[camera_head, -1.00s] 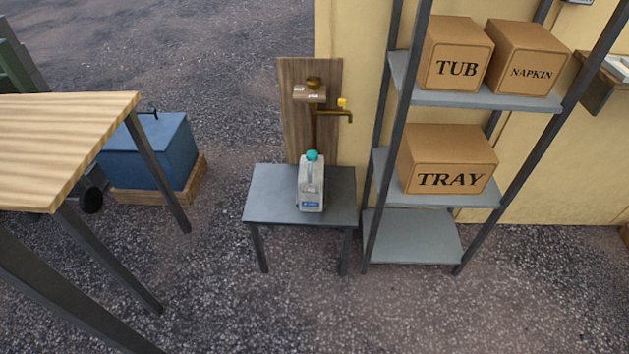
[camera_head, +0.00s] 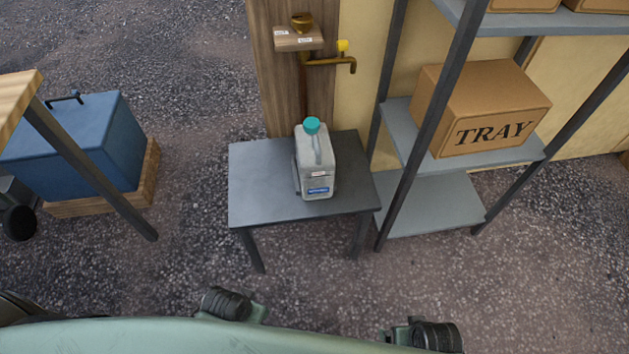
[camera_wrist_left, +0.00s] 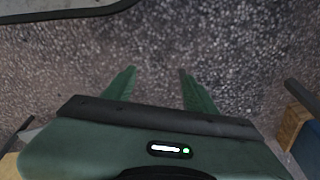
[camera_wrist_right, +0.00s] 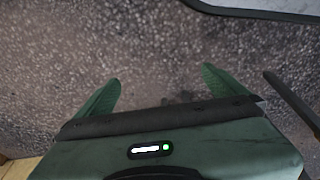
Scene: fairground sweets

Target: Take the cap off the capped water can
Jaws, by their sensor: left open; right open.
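The capped water can (camera_head: 316,168) is a pale grey, see-through jug with a handle and a blue label. It stands upright on a small grey table (camera_head: 255,190). Its teal cap (camera_head: 312,125) sits on the top. My left gripper (camera_wrist_left: 155,85) is open and empty over the gravel in the left wrist view. My right gripper (camera_wrist_right: 160,88) is open and empty over the gravel in the right wrist view. Neither set of fingers shows in the head view, and both are apart from the can.
A metal shelf (camera_head: 435,205) with a TRAY box (camera_head: 490,105) is close on the right. A blue cooler (camera_head: 80,150) and a wooden table's corner (camera_head: 15,100) are at the left. Gravel in front is clear.

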